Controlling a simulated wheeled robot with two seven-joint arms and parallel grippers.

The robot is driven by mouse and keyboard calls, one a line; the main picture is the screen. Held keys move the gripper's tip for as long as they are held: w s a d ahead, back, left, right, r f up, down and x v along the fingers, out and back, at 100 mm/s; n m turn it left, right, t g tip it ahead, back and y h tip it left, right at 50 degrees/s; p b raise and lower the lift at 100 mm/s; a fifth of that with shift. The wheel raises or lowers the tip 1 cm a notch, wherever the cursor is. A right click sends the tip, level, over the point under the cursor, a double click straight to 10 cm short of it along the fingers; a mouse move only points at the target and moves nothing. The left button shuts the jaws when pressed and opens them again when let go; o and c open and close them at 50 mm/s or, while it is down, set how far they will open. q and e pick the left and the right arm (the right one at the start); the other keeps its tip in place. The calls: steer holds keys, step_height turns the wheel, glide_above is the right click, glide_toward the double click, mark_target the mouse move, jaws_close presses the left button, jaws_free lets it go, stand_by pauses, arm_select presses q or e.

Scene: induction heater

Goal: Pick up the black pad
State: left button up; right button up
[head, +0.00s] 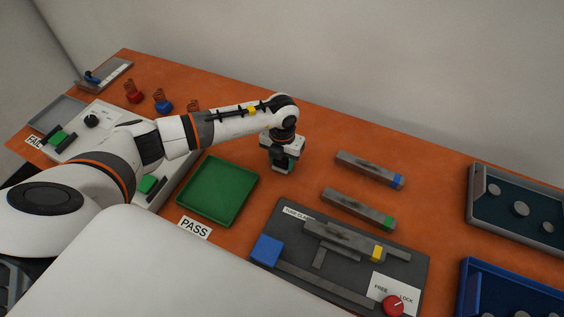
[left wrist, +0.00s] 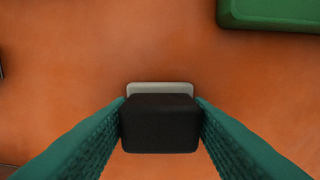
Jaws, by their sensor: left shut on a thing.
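The black pad (left wrist: 160,123) is a dark block between the green fingers of my left gripper (left wrist: 160,128) in the left wrist view. The fingers press on its two sides. A pale grey plate (left wrist: 160,89) shows just behind the pad's far edge. In the head view my left gripper (head: 281,168) points down over the orange table, right of the green tray; the pad is mostly hidden there by the gripper. I cannot tell whether the pad touches the table. My right gripper is in neither view.
The green tray (head: 246,182) stands left of the gripper, with a PASS label (head: 195,228) before it. Two grey bars with a blue (head: 397,181) and a green end (head: 389,222) lie to the right. A dark clamp board (head: 415,262) is in front.

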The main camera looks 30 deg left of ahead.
arm_select(q)
steer(key=shift+r, duration=0.1)
step_height(320, 180, up, 10)
steer(key=shift+b, duration=1)
